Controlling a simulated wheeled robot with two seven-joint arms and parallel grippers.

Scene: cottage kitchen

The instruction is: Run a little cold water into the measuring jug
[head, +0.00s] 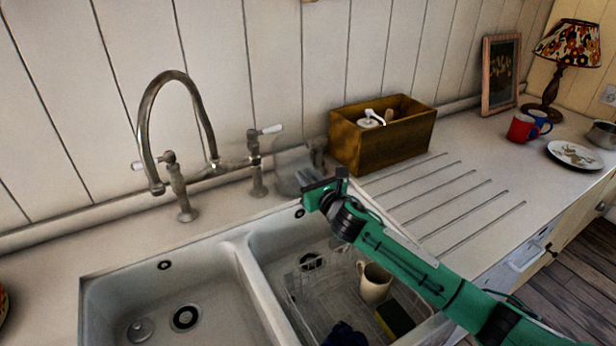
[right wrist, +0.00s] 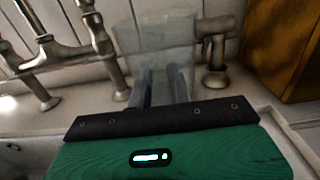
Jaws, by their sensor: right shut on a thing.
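The clear measuring jug (head: 291,162) is faint against the wall, right of the tap, behind the sinks. My right gripper (head: 307,178) is shut on it, with both fingers at the jug in the right wrist view (right wrist: 163,82). The jug (right wrist: 153,38) looks roughly upright there; I cannot tell whether it touches the counter or holds water. The metal bridge tap (head: 178,190) has its arched spout (head: 156,187) over the left sink, left of the jug. One white-tipped lever (head: 271,129) is on its right, another (head: 139,166) on its left. No water stream shows. My left gripper is out of view.
The left sink (head: 235,305) is empty but for a plug. The right sink (head: 262,232) holds a wire rack with a cream mug (head: 375,282) and a sponge (head: 394,319). A wooden box (head: 385,143) stands right of the jug. The ribbed drainboard (head: 440,197) is clear.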

